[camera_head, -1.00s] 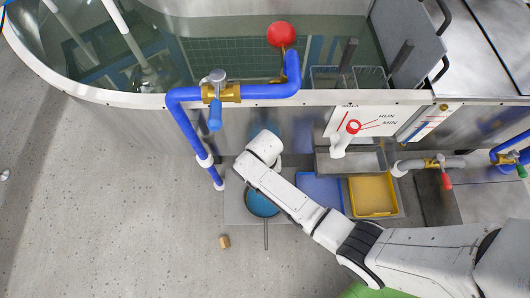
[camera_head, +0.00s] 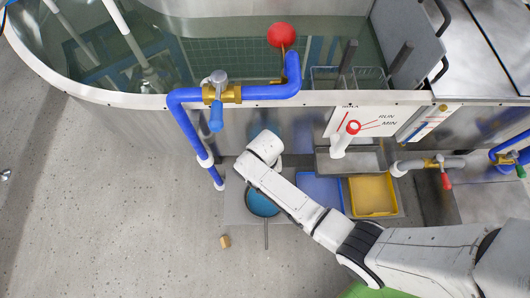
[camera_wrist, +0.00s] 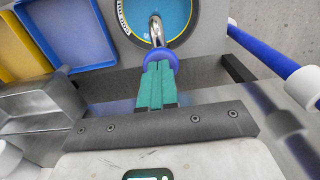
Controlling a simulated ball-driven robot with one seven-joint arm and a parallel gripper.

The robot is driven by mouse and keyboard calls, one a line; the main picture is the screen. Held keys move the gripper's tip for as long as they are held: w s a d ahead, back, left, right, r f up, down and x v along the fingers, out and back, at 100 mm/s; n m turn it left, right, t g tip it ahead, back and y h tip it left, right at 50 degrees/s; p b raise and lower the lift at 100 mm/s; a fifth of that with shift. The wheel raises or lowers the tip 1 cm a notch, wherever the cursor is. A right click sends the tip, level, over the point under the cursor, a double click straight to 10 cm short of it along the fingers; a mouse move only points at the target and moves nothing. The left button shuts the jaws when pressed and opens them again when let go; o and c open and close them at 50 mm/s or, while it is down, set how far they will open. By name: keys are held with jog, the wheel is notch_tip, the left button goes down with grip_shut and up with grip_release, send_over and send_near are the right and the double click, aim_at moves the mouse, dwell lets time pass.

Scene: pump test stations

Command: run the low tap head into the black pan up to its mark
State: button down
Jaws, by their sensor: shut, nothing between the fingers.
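The black pan (camera_head: 250,206) sits low beside the tank, its handle toward the picture's bottom, with blue liquid in it; my arm covers part of it. In the wrist view the pan (camera_wrist: 121,22) shows at the top with light marks on its dark rim. A chrome spout (camera_wrist: 157,27) with a blue collar (camera_wrist: 160,58) shows over the pan's near edge. My gripper (camera_wrist: 158,72) has green fingers, shut and empty, right at the collar; I cannot tell whether they touch it. Any stream and the exact level against the mark are unclear.
A blue tray (camera_head: 319,178) and a yellow tray (camera_head: 373,212) stand right of the pan. A blue pipe (camera_head: 187,126) with a blue-handled valve (camera_head: 216,113) runs down at left. A small brown block (camera_head: 224,241) lies on the open floor.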

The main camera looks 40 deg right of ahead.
notch_tip(320, 180, up, 14)
jog(key=p, duration=0.7)
jog(key=shift+f, duration=0.15)
jog(key=s+d+r+n+t, duration=0.1)
jog(key=s+d+r+n, duration=0.2)
jog(key=s+r, duration=0.5)
jog(key=s+d+r+n, duration=0.4)
jog(key=s+r, duration=0.1)
jog(key=s, duration=0.4)
notch_tip(320, 180, up, 13)
jog(key=p, duration=1.3)
jog(key=shift+a, duration=0.2)
